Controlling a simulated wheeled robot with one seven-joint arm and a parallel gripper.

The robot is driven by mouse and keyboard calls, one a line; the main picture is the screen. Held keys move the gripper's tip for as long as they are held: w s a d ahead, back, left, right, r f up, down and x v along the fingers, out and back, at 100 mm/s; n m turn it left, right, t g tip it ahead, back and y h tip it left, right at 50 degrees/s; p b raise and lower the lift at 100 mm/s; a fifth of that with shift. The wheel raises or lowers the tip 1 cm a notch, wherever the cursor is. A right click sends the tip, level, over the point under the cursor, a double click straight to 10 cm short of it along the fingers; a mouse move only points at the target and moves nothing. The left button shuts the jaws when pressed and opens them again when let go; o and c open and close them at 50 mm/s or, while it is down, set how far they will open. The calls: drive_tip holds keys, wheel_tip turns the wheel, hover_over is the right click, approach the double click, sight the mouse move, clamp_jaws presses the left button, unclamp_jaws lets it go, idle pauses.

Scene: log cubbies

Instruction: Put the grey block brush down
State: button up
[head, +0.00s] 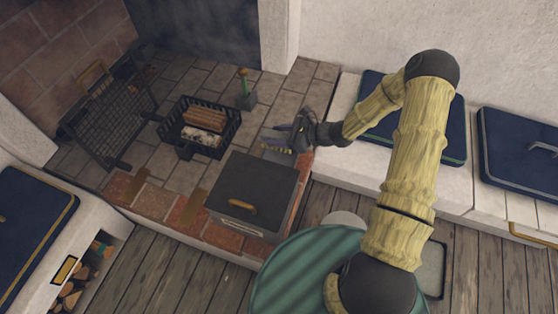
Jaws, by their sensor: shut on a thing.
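My gripper (291,133) is at the right side of the brick hearth, just behind the dark lidded box. It is shut on what looks like the grey block brush (275,147), a small grey piece with a yellowish lower edge. The brush is low over the hearth tiles; I cannot tell whether it touches them. The gripper and the box hide part of it.
The dark box (252,190) with a wooden handle stands in front. A black log basket (218,118) and a grey-based green-handled item (246,92) stand behind left. A mesh fire screen (108,115) is further left. Open tiles lie around the basket.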

drive_tip(key=f+b, duration=0.2)
drive_tip(key=f, duration=0.4)
drive_tip(key=shift+a+f, duration=0.1)
drive_tip(key=shift+a, duration=0.1)
drive_tip(key=shift+d, duration=0.15)
drive_tip(key=shift+f, duration=0.1)
drive_tip(key=shift+d+f+b, duration=0.1)
drive_tip(key=shift+f+b, duration=0.8)
drive_tip(key=shift+f, duration=0.9)
drive_tip(key=shift+f, duration=0.1)
drive_tip(key=o, duration=1.1)
drive_tip(key=shift+c, duration=0.2)
